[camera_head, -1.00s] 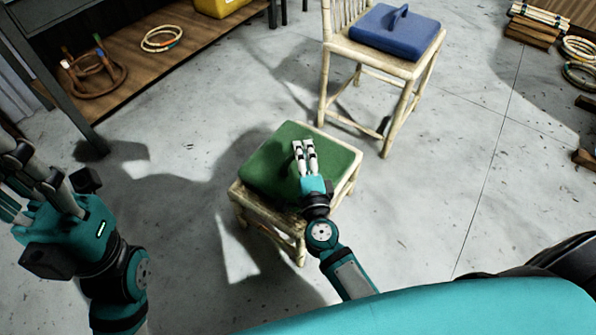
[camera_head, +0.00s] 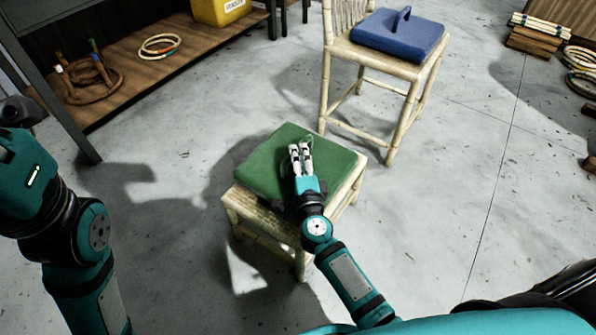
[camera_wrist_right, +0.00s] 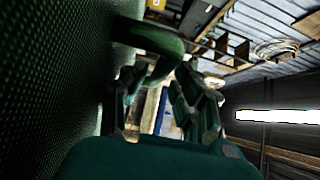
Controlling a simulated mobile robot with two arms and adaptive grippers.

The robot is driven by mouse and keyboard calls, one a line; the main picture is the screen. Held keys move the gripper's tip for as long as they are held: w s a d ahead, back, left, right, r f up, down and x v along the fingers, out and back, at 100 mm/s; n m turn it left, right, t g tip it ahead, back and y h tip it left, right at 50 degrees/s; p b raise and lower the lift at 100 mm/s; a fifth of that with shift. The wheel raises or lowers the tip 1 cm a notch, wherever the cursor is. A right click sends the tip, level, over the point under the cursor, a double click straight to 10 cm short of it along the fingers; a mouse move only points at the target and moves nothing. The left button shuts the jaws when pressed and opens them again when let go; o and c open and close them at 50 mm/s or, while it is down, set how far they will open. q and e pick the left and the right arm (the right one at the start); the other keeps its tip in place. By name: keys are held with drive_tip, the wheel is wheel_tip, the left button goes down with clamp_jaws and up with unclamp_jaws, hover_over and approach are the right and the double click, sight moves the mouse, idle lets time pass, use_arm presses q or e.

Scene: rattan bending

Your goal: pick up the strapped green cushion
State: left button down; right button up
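The green cushion (camera_head: 262,162) lies on a pale bamboo stool (camera_head: 236,203) in the middle of the head view. In the wrist view the cushion's woven surface (camera_wrist_right: 50,80) fills the left side, and its green strap (camera_wrist_right: 152,38) arches out from it. My right gripper (camera_head: 301,152) is low over the cushion at the strap. In the wrist view its fingers (camera_wrist_right: 160,100) are apart, with the strap's loop near their tips. I cannot tell whether they touch the strap.
A bamboo chair (camera_head: 384,66) with a blue strapped cushion (camera_head: 385,38) stands behind the stool. A wooden shelf (camera_head: 125,78) at upper left holds rattan rings (camera_head: 160,44) and a yellow container (camera_head: 221,10). Bundles and coils lie at the right edge. The floor between is clear.

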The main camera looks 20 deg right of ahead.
drive_tip(key=shift+w+d, duration=0.1)
drive_tip(key=shift+w, duration=0.8)
drive_tip(key=shift+c, duration=0.2)
clamp_jaws()
